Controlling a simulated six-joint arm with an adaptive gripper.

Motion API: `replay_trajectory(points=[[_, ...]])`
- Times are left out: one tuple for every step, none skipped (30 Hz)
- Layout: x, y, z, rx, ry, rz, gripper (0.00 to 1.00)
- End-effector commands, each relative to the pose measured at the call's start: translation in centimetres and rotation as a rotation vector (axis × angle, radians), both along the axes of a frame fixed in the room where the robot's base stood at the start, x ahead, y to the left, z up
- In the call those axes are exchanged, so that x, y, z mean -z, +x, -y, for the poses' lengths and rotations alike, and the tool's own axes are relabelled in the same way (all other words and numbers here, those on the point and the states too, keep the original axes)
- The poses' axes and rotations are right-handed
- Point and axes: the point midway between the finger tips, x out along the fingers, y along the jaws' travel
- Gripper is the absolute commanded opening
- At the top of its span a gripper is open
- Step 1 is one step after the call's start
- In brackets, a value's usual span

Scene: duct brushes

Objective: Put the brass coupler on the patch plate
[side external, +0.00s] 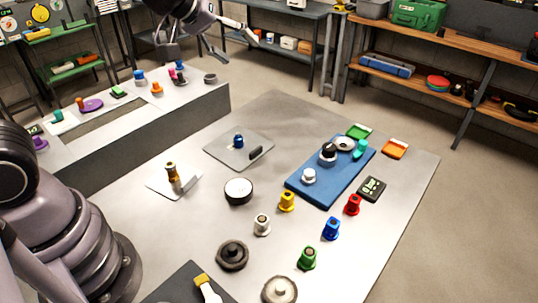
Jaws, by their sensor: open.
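A brass-coloured, upright fitting (172,172), which looks like the brass coupler, stands on a thin white plate (158,184) at the left of the table, with a small dark piece beside it. A thin grey plate (225,148) lies further back, carrying a small blue piece (239,141) and a black piece (256,153). I cannot tell for certain which of these two plates is the patch plate. My gripper (208,48) is at the top of the side view, open and empty, with its fingers spread, well away from the brass fitting.
A blue board (318,187) with several parts lies at the right. Yellow (287,201), white (262,224), red (352,205), blue (331,228) and green (307,257) fittings stand in front. A round black-sided item (238,191) is near the middle. A low bench (190,104) with small items borders the back left.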

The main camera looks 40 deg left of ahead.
Motion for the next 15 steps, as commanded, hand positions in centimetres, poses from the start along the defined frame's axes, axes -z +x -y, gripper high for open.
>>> replay_trajectory(points=[[-2.2,-2.9,-0.5,0.095,0.037,0.019,0.61],[-2.9,-4.7,-0.8,0.152,0.07,0.016,0.61],[-3.6,-7.1,-1.3,0.22,0.119,0.008,0.61],[-3.9,-8.9,-1.8,0.265,0.161,-0.002,0.61],[-4.2,-10.7,-2.4,0.304,0.204,-0.014,0.61],[-4.3,-12.9,-3.2,0.345,0.262,-0.033,0.61],[-4.3,-14.4,-3.9,0.37,0.306,-0.048,0.61],[-4.2,-15.9,-4.6,0.39,0.346,-0.067,0.61],[-4.1,-17.6,-5.5,0.409,0.398,-0.089,0.61],[-3.9,-18.7,-6.1,0.419,0.432,-0.107,0.61],[-3.8,-19.7,-6.7,0.426,0.462,-0.122,0.61],[-3.7,-20.7,-7.3,0.431,0.495,-0.141,0.61],[-3.5,-21.4,-7.7,0.434,0.515,-0.153,0.61],[-3.5,-21.9,-8.0,0.435,0.532,-0.164,0.61],[-3.4,-22.4,-8.3,0.437,0.548,-0.174,0.61]])
